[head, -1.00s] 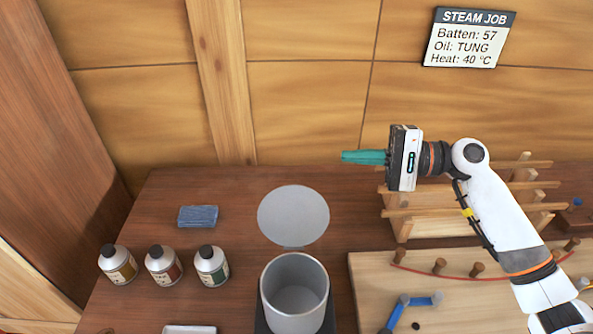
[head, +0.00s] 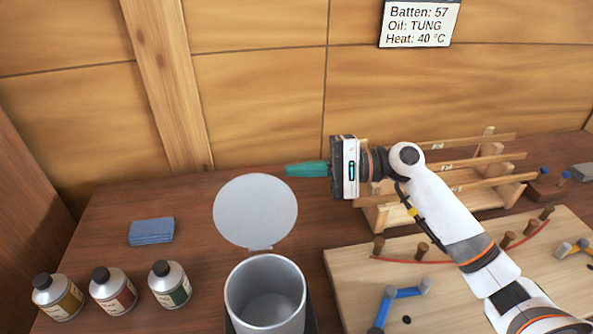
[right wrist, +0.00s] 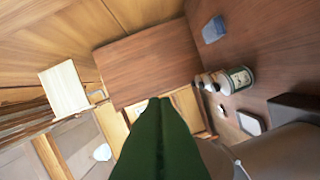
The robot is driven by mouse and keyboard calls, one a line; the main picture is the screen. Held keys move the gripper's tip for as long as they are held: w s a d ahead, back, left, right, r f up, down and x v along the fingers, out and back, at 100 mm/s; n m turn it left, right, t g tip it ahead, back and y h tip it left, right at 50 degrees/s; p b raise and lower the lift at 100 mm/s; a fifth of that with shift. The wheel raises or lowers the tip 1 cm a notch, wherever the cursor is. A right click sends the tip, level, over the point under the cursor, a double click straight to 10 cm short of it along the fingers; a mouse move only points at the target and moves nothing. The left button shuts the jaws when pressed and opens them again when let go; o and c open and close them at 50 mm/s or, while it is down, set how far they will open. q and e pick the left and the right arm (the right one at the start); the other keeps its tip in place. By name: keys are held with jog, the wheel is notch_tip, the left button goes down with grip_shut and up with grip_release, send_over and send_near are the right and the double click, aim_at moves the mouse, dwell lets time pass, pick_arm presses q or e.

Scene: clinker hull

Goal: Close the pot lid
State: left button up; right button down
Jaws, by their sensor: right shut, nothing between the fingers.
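The grey pot (head: 266,300) stands on the bench at the bottom middle of the head view, its mouth uncovered and its inside empty as far as I can see. Its round grey lid (head: 255,210) stands raised open behind the pot, joined at a small hinge on the rear rim. My right gripper (head: 290,170) is shut and empty, with teal fingers pointing left, above and behind the lid's upper right edge and apart from it. In the right wrist view the fingers (right wrist: 160,140) show dark green and closed together. My left gripper is not in view.
Several bottles (head: 113,291) stand left of the pot. A blue block (head: 152,231) lies behind them. A wooden rack (head: 440,190) and a peg board (head: 450,270) with a blue angled piece (head: 395,300) fill the right side. A sign (head: 420,22) hangs on the wall.

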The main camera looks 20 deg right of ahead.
aim_at(264, 180)
jog(key=a+p, duration=0.1)
jog(key=a, duration=0.1)
jog(key=a+p, duration=0.2)
jog(key=a, duration=0.1)
jog(key=s+a+r+p, duration=0.1)
jog(key=a, duration=0.1)
jog(key=shift+a, duration=0.15)
jog(key=shift+s, duration=0.1)
